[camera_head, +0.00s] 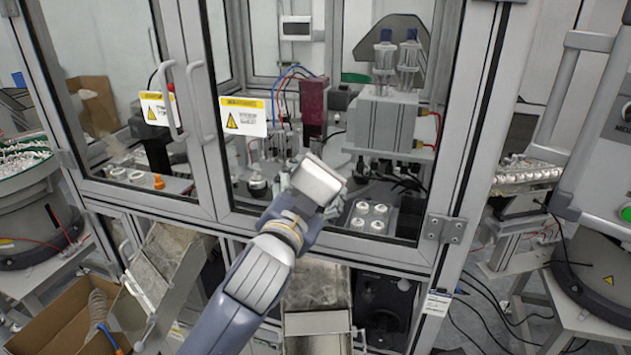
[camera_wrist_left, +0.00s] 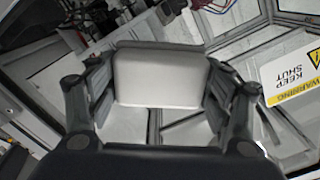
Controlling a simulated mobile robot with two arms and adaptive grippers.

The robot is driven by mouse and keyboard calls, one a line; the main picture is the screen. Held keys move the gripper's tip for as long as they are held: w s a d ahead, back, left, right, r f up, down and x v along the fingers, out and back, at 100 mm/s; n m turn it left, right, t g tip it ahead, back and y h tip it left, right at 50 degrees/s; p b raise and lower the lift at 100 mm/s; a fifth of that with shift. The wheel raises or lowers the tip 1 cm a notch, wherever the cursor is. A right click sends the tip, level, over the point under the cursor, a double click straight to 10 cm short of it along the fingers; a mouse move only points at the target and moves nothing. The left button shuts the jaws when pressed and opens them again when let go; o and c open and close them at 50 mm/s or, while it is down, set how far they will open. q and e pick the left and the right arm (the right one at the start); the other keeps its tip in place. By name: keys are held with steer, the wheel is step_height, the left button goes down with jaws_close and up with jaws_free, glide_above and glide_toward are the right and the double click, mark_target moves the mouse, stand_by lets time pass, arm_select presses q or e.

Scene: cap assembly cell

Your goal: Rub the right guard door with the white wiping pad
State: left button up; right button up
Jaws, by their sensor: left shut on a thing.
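The right guard door (camera_head: 340,225) is a framed clear panel at the middle of the head view, with a yellow and white warning label (camera_head: 243,116) at its upper left. My left gripper (camera_head: 310,190) is in front of the door's lower part. It is shut on the white wiping pad (camera_head: 319,180), a pale block. In the left wrist view the pad (camera_wrist_left: 160,77) sits between both fingers. I cannot tell whether the pad touches the door. My right gripper is not in view.
The left guard door (camera_head: 120,195) is beside it, with vertical handles (camera_head: 196,100) between the doors. Metal chutes (camera_head: 317,290) and a cardboard box (camera_head: 70,315) are below. Round feeders stand at left (camera_head: 35,215) and right (camera_head: 600,265).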

arm_select(q)
steer(key=v, duration=0.4)
steer(key=shift+w+a+r+p, duration=0.1)
steer(key=shift+p, duration=0.3)
steer(key=shift+v, duration=0.75)
steer(key=v, duration=0.3)
steer(key=shift+p, duration=0.3)
